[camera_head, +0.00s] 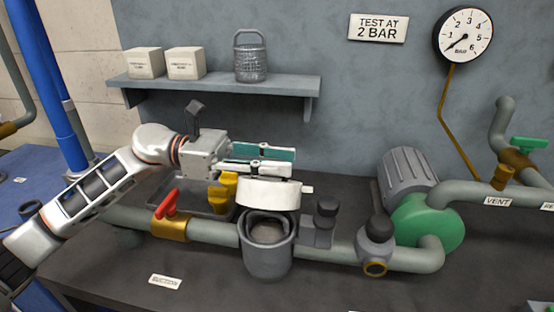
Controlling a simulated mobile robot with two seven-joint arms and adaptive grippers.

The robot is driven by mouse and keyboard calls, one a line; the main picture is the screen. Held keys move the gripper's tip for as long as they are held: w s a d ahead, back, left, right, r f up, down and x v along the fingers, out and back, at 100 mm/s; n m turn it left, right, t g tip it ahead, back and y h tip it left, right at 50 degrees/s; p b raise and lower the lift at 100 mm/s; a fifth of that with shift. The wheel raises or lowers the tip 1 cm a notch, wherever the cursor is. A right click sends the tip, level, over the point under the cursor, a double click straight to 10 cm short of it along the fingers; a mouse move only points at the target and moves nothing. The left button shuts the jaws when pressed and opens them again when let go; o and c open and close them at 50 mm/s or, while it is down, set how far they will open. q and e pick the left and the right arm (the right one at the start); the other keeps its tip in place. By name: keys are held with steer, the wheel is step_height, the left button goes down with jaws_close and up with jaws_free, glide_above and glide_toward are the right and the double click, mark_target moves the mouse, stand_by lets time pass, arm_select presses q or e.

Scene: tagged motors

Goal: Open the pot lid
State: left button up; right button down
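The grey pot (266,262) stands in the pipe line on the bench, and its round mouth shows from above. A white, drum-shaped lid (268,196) is above and behind the mouth, apart from the front rim. A small pale tab sticks out at its right side. My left gripper (264,160) comes in from the left, with its fingers pointing right just above the lid. I cannot tell whether the fingers touch the lid or hold any part of it. My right gripper is not in view.
A red-handled valve (170,204) is left of the pot. A dark-knobbed fitting (321,222) and a black-knobbed valve (376,240) stand to its right. A green pump (426,222) is further right. A shelf (215,84) hangs behind. The front bench is mostly clear.

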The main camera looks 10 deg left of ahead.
arm_select(q)
step_height(320, 180, up, 10)
stand_by(0.7)
